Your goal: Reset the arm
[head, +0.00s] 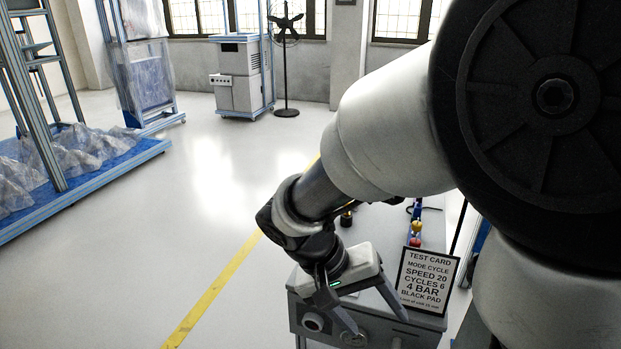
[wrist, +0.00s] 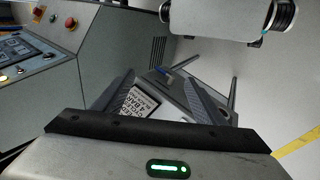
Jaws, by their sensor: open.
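My arm reaches down from the right of the head view. My gripper (head: 381,325) hangs above the front of a grey cabinet-like bench, fingers spread apart and pointing down to the right. In the wrist view my gripper (wrist: 158,78) shows its two grey fingers apart with nothing held between them. A test card (head: 427,281) with black print stands just right of the gripper in the head view; part of its text shows between the fingers in the wrist view (wrist: 138,108).
The grey bench (head: 312,322) has a round knob on its front. Small red and yellow parts (head: 416,234) stand behind the card. A control panel (wrist: 40,50) with red buttons shows in the wrist view. Open floor (head: 200,215) with a yellow line (head: 213,290) lies left.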

